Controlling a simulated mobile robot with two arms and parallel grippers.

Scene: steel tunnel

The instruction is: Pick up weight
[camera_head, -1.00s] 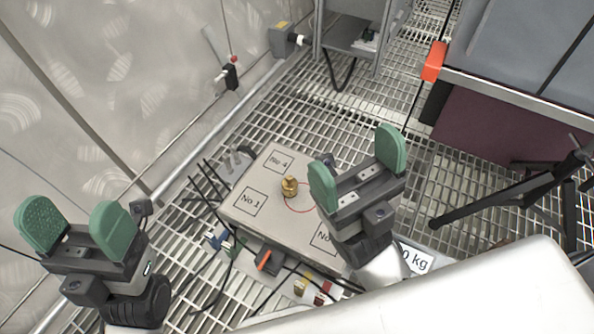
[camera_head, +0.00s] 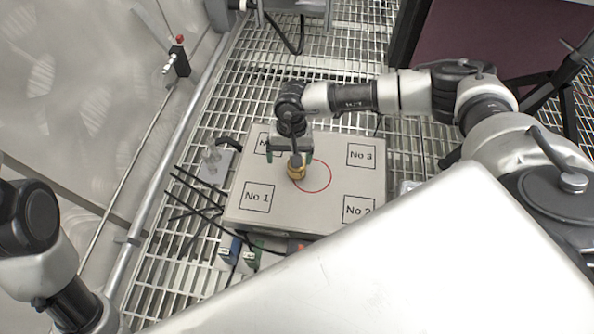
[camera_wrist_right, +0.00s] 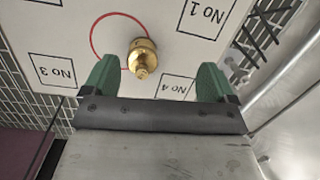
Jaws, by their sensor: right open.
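The brass weight (camera_head: 297,170) stands on the grey box top (camera_head: 290,208), on the left edge of a red circle. In the right wrist view the weight (camera_wrist_right: 142,57) shows its knob, between the green fingers and a little ahead of them. My right gripper (camera_head: 290,158) is over the box at the weight, pointing down; in the wrist view its fingers (camera_wrist_right: 158,82) are wide apart with nothing between them touching. The box top has squares marked No 1, No 2, No 3 and a partly hidden No 4. My left arm is at the left edge; its gripper is out of view.
Black cables and small connectors (camera_head: 240,250) lie at the box's left and front. A valve-like fitting (camera_head: 213,160) sits left of the box. A wall with a rail runs along the left. Metal grating surrounds the box.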

